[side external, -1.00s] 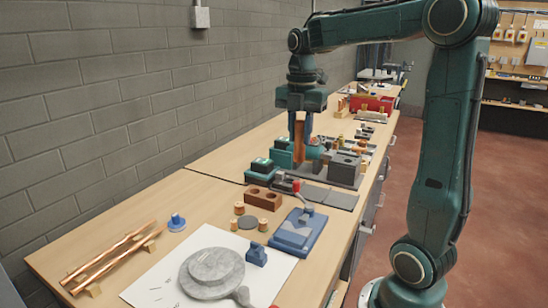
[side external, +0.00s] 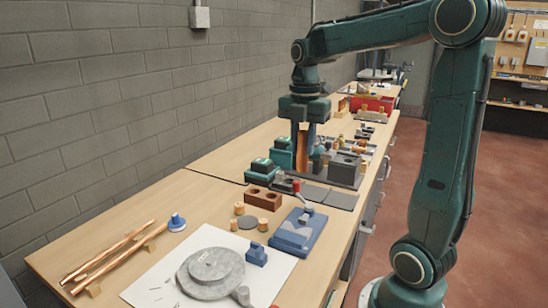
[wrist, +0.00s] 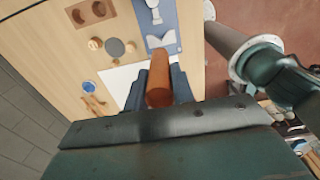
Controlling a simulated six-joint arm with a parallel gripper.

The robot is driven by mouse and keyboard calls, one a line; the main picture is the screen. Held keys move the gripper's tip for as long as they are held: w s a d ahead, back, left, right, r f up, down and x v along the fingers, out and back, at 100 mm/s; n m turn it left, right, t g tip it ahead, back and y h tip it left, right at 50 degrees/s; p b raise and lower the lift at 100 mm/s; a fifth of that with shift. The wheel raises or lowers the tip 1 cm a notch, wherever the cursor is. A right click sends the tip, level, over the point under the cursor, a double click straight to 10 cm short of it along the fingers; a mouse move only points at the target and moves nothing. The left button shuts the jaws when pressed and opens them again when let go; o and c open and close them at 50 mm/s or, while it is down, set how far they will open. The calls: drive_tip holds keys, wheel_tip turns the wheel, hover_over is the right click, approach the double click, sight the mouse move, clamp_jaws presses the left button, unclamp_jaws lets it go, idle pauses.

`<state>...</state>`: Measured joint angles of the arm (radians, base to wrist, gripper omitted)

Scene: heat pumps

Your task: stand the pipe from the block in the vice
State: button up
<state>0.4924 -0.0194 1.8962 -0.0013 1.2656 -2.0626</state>
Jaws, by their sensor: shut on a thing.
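My gripper (side external: 303,152) is shut on an upright copper pipe (wrist: 158,82) over the far half of the bench. The pipe's lower end is partly hidden by nearby items in the side view, so I cannot tell whether it touches anything. A grey block (side external: 345,168) with openings on top stands just right of my gripper. A blue vice-like fixture (side external: 294,232) with pale grey parts lies nearer the camera, well apart from my gripper. It also shows at the top of the wrist view (wrist: 167,12). A brown block (side external: 263,198) with two holes sits left of the fixture.
Dark green boxes (side external: 262,171) stand close left of my gripper. Long copper pipes (side external: 110,255) lie on supports at the near left. A grey round plate (side external: 211,270) rests on a white sheet. Small copper fittings (side external: 239,208) stand near a grey disc. Bare wood is along the wall.

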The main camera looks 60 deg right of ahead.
drive_tip(key=shift+f, duration=0.15)
wheel_tip(320, 180, down, 13)
idle(3.4)
drive_tip(key=shift+f, duration=2.2)
idle(1.7)
